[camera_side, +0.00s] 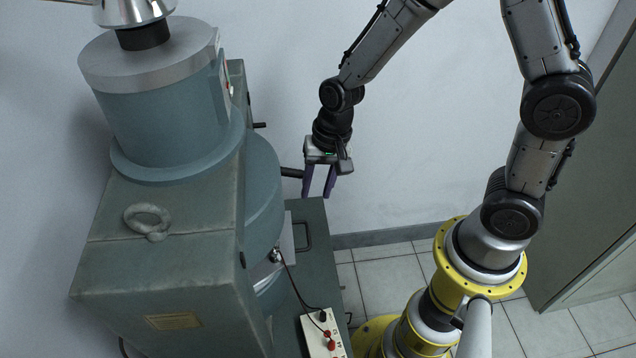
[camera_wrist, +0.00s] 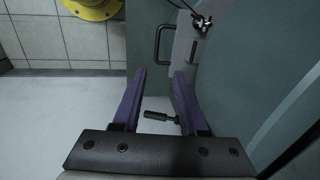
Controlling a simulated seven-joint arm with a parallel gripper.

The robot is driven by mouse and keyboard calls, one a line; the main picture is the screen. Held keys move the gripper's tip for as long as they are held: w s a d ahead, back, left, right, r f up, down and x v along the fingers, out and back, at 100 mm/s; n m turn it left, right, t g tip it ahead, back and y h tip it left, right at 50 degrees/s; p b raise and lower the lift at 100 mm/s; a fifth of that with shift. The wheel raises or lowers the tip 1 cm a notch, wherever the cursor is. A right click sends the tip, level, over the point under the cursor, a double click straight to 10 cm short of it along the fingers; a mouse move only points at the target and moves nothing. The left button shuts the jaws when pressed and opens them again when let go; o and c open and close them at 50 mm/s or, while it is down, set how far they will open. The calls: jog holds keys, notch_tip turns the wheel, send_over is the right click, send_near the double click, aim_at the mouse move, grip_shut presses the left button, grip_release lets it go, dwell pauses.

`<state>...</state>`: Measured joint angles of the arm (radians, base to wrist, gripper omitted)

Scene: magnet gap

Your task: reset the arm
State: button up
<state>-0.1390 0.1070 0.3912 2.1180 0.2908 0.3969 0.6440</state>
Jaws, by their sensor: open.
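My gripper (camera_side: 319,182) has two purple fingers and hangs from the arm beside the big grey-green magnet machine (camera_side: 170,250), to the right of it. The fingers point down and stand apart with nothing between them touching. In the wrist view my gripper (camera_wrist: 158,90) is open and empty. A black handle (camera_wrist: 160,117) shows beyond and between the fingers; the frames do not show it being gripped. My arm bends up and over from its yellow base ring.
A green cabinet (camera_side: 312,265) with a handle stands below my gripper. A white socket box (camera_side: 322,335) with red and black plugs lies on it, with cables to the magnet. A grey-green panel (camera_side: 590,200) stands at the right. Tiled floor (camera_side: 385,285) lies between, and a plain wall behind.

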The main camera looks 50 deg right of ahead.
jog(key=shift+d+r, duration=0.1)
jog(key=shift+r, duration=0.3)
jog(key=s+d+r+n+t, duration=0.1)
jog(key=d+r+t, duration=0.1)
jog(key=r, duration=0.6)
jog(key=s+d+r+t, duration=0.1)
jog(key=r+t, duration=0.1)
jog(key=r, duration=0.5)
jog(key=s+d+r+n, duration=0.1)
jog(key=s+d+n, duration=0.1)
jog(key=s+n, duration=0.2)
jog(key=s+d+r+n+h, duration=0.1)
jog(key=s+d+r+n, duration=0.1)
jog(key=s, duration=0.8)
jog(key=shift+s+r+n, duration=0.25)
jog(key=shift+n, duration=0.65)
